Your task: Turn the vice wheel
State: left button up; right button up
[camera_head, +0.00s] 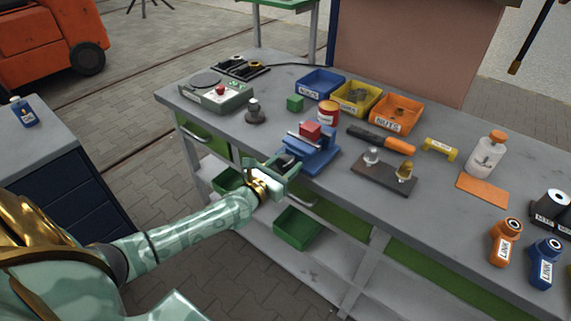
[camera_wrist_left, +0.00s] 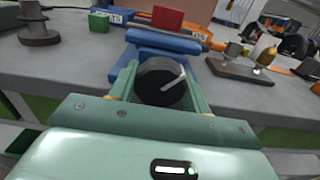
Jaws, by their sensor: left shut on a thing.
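The blue vice (camera_head: 315,155) stands at the near edge of the grey workbench, with a red block (camera_head: 311,129) between its jaws. The vice also shows in the left wrist view (camera_wrist_left: 165,42), with the red block (camera_wrist_left: 168,19) above it. The vice wheel (camera_wrist_left: 160,84) is a dark round knob with a pale line across its face, on the near side of the vice. My left gripper (camera_head: 286,164) is at the front of the vice. In the left wrist view its two green fingers (camera_wrist_left: 160,88) are shut on the wheel, one on each side. My right gripper is not in view.
On the workbench (camera_head: 235,125), bins (camera_head: 357,97), a red tin (camera_head: 327,113), a screwdriver (camera_head: 382,139) and a plate with knobs (camera_head: 385,178) stand around the vice. A dark spool (camera_head: 255,113) stands left of it. Green trays (camera_head: 297,228) sit on the lower shelf.

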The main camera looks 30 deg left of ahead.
pick_arm(q)
jog(key=shift+m, duration=0.4)
jog(key=m+p, duration=0.1)
jog(key=m, duration=0.1)
jog(key=shift+m, duration=0.4)
jog(key=m+p, duration=0.1)
jog(key=m, duration=0.3)
jog(key=shift+r+m, duration=0.1)
jog(key=shift+m, duration=0.2)
jog(key=m+p, duration=0.1)
jog(key=m, duration=0.2)
jog(key=shift+m, duration=0.3)
jog(key=m+p, duration=0.1)
jog(key=m, duration=0.3)
jog(key=shift+m, duration=0.3)
jog(key=m+p, duration=0.1)
jog(key=m, duration=0.2)
jog(key=shift+m, duration=0.3)
jog(key=m+p, duration=0.1)
jog(key=m, duration=0.2)
jog(key=shift+m, duration=0.3)
jog(key=m+p, duration=0.1)
jog(key=m, duration=0.3)
jog(key=shift+s+m, duration=0.1)
jog(key=shift+m, duration=0.8)
